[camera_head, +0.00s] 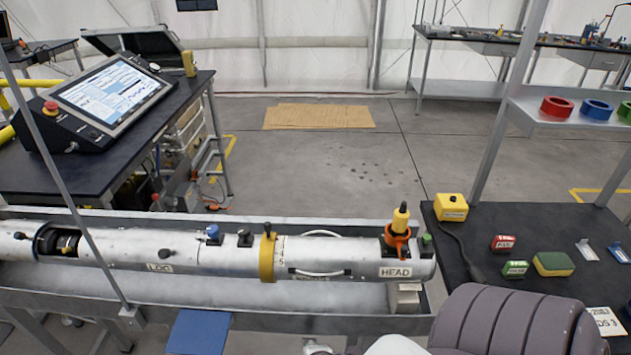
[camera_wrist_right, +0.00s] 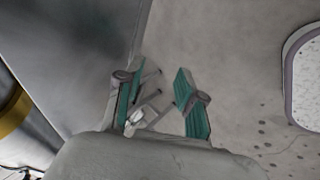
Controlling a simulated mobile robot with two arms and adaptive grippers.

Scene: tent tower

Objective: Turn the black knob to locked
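A long silver cylinder (camera_head: 215,250) lies across the metal trough, with a "HEAD" label at its right end. A small black knob (camera_head: 245,238) stands on its top, between a blue knob (camera_head: 213,233) and a yellow band (camera_head: 267,258). Another small black part (camera_head: 20,236) sits near the left end; I cannot tell which is the task's knob, nor any lock marking. My right gripper (camera_wrist_right: 158,78) shows in the right wrist view, its teal-padded fingers apart with nothing clearly held between them. It is hidden in the head view. My left gripper is not in view.
An orange-and-yellow fitting (camera_head: 398,232) rises near the HEAD end. The black table (camera_head: 520,225) at right holds a yellow box (camera_head: 451,207), a sponge (camera_head: 553,264) and small labelled blocks. A screen console (camera_head: 110,92) stands at left. Thin upright posts cross the view. My arm fills the lower right.

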